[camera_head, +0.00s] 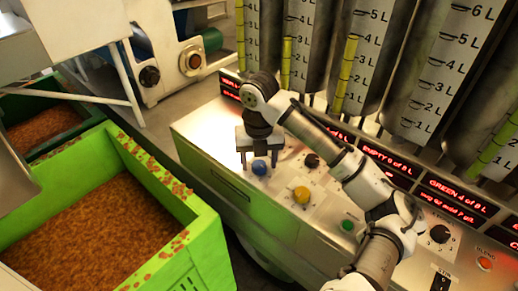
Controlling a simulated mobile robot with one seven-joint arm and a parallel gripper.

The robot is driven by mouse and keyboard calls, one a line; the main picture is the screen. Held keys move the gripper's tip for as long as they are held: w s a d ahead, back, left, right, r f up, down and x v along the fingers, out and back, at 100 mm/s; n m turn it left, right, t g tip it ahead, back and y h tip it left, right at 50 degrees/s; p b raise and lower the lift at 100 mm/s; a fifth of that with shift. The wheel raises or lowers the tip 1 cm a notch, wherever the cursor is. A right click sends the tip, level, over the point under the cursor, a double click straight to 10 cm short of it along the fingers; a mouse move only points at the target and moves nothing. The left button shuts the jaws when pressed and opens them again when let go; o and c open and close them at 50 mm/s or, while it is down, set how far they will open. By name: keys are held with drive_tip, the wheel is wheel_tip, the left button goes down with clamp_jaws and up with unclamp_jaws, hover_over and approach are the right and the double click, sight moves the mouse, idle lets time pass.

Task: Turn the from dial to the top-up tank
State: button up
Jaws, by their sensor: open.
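A steel control panel has several dark knobs. One black dial (312,160) sits right of my gripper, a second dial (440,233) is at the right, and a third, dark control (440,283) is at the bottom right edge. I cannot tell which is the from dial, as the labels are too small. Metal tanks (360,50) with litre scales stand behind; I cannot tell which is the top-up tank. My gripper (259,164) points down at the panel's left end, its fingers apart, with a blue button (259,168) showing between them. It holds nothing visible.
A yellow button (301,195), a green button (347,226) and an orange button (485,263) stand on the panel. Red displays (463,195) run along its back. My arm crosses the panel and hides part of it. A green crate (190,262) of brown pulp stands left.

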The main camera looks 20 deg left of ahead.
sight(259, 165)
wheel_tip(259, 165, up, 14)
drive_tip(key=shift+f+b, duration=0.2)
drive_tip(key=shift+b, duration=0.15)
idle(0.5)
